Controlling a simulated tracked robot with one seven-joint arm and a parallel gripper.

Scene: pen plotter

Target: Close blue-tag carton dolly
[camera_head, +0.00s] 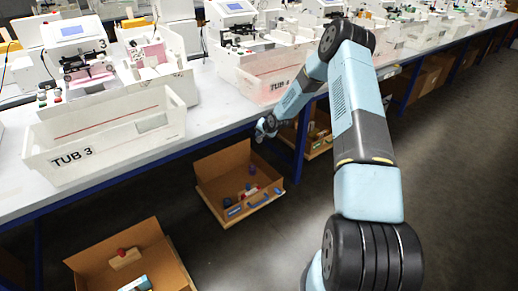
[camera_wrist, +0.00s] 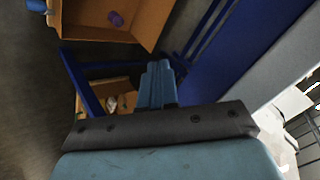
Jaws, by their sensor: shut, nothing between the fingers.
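The carton with a blue tag (camera_head: 233,211) on its front is the brown open-topped carton (camera_head: 212,167) on the floor. It sits out from under the bench edge in the head view. A blue handle (camera_head: 264,197) is on its front, and a few small blue and red items lie inside. My gripper (camera_head: 267,128) is above and to the right of this carton, near the bench edge, apart from it. In the wrist view the blue fingers (camera_wrist: 160,75) are together and empty. A carton (camera_wrist: 155,20) with a purple item shows beyond them; I cannot tell its tag there.
Another open carton (camera_head: 90,262) stands at the lower left, and one (camera_head: 318,150) is under the bench behind my arm. Blue bench legs (camera_head: 302,140) stand close to my gripper. The white bin marked TUB 3 (camera_head: 120,150) is on the bench edge. Grey floor is clear at right.

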